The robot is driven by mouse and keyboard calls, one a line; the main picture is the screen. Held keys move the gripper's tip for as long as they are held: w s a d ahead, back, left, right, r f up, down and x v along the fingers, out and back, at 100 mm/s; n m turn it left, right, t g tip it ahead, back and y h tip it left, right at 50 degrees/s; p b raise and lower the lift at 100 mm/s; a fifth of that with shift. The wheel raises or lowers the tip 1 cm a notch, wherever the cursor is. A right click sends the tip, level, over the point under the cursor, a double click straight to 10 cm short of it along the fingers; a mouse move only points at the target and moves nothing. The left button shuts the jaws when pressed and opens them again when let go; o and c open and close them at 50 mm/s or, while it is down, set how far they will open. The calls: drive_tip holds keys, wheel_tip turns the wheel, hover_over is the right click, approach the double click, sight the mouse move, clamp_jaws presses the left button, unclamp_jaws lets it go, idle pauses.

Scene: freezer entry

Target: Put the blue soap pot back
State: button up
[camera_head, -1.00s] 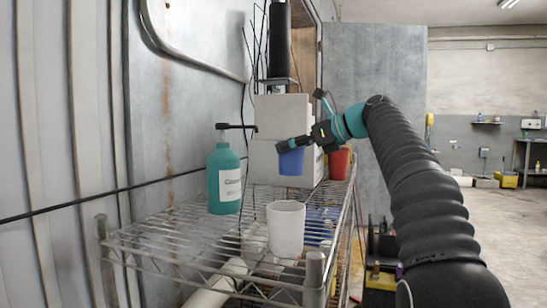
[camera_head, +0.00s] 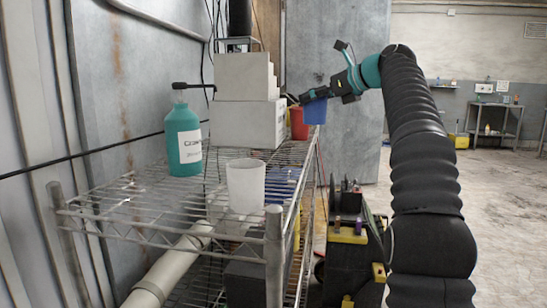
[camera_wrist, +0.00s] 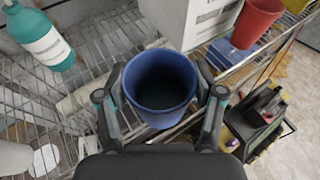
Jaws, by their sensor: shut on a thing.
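The blue soap pot (camera_head: 315,112) is held upright and looks empty, its mouth open to the wrist view (camera_wrist: 160,85). My gripper (camera_head: 308,97) is shut on it, with one finger on each side of the pot in the wrist view (camera_wrist: 160,100).
The wire shelf (camera_head: 130,215) carries a teal pump bottle (camera_head: 183,145), a white pot (camera_head: 246,190) and stacked white boxes (camera_head: 240,125). A dark cart with tools (camera_head: 350,240) stands on the floor right of the shelf. Open floor lies farther right.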

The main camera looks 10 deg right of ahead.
drive_tip(key=shift+w+t, duration=0.3)
drive_tip(key=shift+w, duration=0.05)
drive_tip(key=shift+w+a+f+b, duration=0.55)
drive_tip(key=shift+w+a+f, duration=0.35)
drive_tip(key=shift+a+f, duration=0.85)
drive_tip(key=shift+w+a+f+b, duration=0.55)
drive_tip(key=shift+w+a+f, duration=0.4)
drive_tip(key=shift+a+f, duration=0.8)
drive_tip(key=shift+w+a+f+b, duration=0.55)
drive_tip(key=shift+w+a+f, duration=0.35)
drive_tip(key=shift+a+f, duration=0.8)
drive_tip(key=shift+d+f, duration=0.2)
drive_tip(key=shift+f, duration=0.15)
drive_tip(key=o, duration=1.2)
drive_tip(key=shift+o, duration=0.2)
drive_tip(key=shift+r, duration=0.2)
drive_tip(key=v, duration=1.2)
